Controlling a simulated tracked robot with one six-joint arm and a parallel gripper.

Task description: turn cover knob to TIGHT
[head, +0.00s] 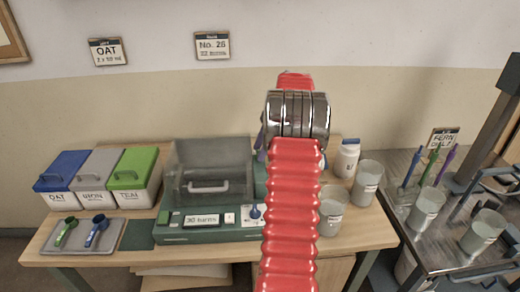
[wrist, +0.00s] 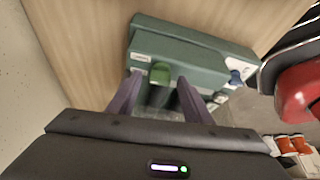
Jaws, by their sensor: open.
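The green machine (head: 215,234) stands on the wooden table with a clear cover (head: 212,160) over it; the cover looks down. A green knob (wrist: 160,73) sticks out of the machine's side in the wrist view, beside a small white label too small to read. I cannot tell which way it is turned. My gripper (wrist: 158,80) is open, its two purple fingers on either side of the green knob, with contact unclear. A blue knob (head: 255,211) sits on a white dial at the machine's front; it also shows in the wrist view (wrist: 235,77). My red arm hides the machine's right part in the head view.
Lidded bins, blue (head: 64,171), grey (head: 98,170) and green (head: 133,167), stand at the left. Scoops lie on a tray (head: 82,246) before them. A metal bench (head: 400,165) is further right.

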